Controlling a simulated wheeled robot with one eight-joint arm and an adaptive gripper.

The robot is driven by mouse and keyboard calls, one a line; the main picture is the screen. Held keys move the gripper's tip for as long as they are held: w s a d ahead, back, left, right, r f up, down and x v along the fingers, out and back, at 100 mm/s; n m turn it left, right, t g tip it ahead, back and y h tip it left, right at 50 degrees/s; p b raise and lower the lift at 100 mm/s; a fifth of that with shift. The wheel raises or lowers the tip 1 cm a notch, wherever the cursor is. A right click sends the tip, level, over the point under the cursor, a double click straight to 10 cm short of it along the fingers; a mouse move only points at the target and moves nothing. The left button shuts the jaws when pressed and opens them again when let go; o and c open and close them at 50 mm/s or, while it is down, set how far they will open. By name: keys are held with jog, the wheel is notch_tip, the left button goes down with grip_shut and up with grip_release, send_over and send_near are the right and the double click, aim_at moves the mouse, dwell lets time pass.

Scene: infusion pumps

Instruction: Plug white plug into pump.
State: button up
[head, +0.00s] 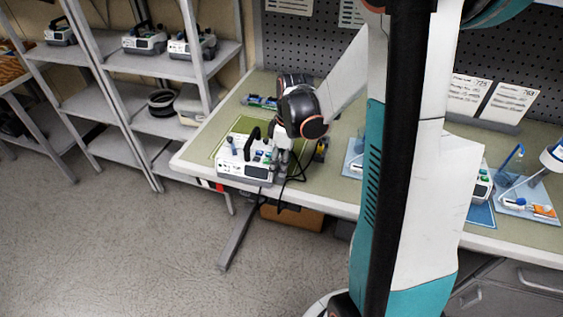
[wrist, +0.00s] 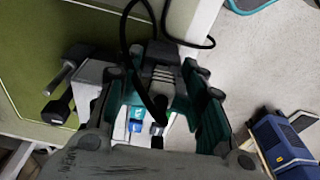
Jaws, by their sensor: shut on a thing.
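A white infusion pump (head: 245,170) with a black handle stands near the front left edge of the workbench. My gripper (head: 281,158) is low at the pump's right side, with its fingers pointing down. In the wrist view my gripper's teal-padded fingers (wrist: 168,100) are closed around a pale grey-white plug (wrist: 160,74) with a ridged body and a black cable. Part of the pump's panel (wrist: 137,122), with blue and green buttons, shows below the fingers. The plug's front end and the pump's socket are hidden, so I cannot tell whether they touch.
A black cable (head: 291,178) loops over the front edge of the bench (head: 340,209). A green mat (head: 243,125) lies under the pump. Blue trays (head: 481,213) with devices lie to the right. Shelves (head: 158,65) with other pumps stand at the left.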

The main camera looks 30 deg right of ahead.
aim_at(281, 154)
jog(key=shift+s+f, duration=0.15)
jog(key=shift+f, duration=0.1)
jog(key=o, duration=1.8)
jog(key=o, duration=0.6)
jog(key=shift+w, duration=0.2)
jog(key=shift+r, duration=0.15)
jog(key=shift+r+p, duration=2.55)
jog(key=shift+r, duration=0.9)
